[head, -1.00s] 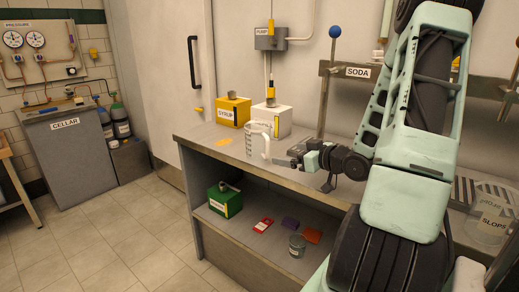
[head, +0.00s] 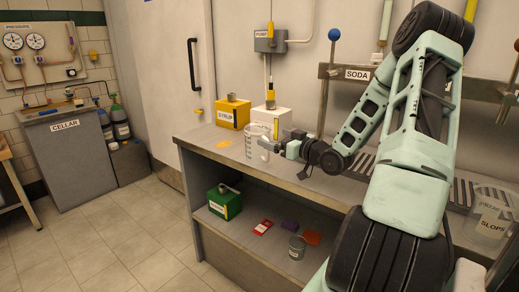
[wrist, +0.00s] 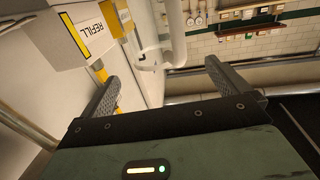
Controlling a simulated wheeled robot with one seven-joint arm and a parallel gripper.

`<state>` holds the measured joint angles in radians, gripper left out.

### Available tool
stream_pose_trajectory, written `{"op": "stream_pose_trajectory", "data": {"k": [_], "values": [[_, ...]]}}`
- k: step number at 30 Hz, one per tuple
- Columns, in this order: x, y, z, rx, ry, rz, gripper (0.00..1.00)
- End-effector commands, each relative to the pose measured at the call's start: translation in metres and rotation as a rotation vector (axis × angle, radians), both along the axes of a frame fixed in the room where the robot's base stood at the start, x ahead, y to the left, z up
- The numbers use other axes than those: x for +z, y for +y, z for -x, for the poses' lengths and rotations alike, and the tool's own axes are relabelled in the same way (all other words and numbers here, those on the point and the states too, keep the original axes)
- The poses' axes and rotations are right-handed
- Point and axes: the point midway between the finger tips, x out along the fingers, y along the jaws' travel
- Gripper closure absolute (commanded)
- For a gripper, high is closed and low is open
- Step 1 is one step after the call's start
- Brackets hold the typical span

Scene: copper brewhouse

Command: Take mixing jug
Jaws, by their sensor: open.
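The mixing jug (head: 257,138) is a clear, pale measuring jug with markings, standing upright near the front edge of the grey counter (head: 325,185). My gripper (head: 274,146) is at the jug's right side, very close to it; I cannot tell whether they touch. In the wrist view the two fingers of my gripper (wrist: 158,70) are spread apart, with nothing clasped between them. The pale jug (wrist: 174,32) shows there just beyond the fingertips, its upper part cut off by the frame.
Behind the jug stand a yellow syrup box (head: 233,113) and a white box (head: 284,119). The wrist view shows a REFILL label (wrist: 88,30). A green box (head: 224,202), cards and a tin (head: 297,247) sit on the lower shelf. A slops container (head: 490,213) stands right.

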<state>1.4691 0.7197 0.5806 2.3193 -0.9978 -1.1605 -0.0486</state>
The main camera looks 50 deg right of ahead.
Motion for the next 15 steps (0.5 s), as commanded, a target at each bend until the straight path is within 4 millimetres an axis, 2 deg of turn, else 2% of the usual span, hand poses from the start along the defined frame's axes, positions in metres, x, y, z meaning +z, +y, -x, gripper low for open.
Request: {"op": "stream_pose_trajectory", "data": {"k": [5, 15], "values": [[0.002, -0.001, -0.012, 0.001, -0.001, 0.000, 0.00], [0.007, -0.007, -0.054, 0.000, 0.000, -0.001, 0.00]]}}
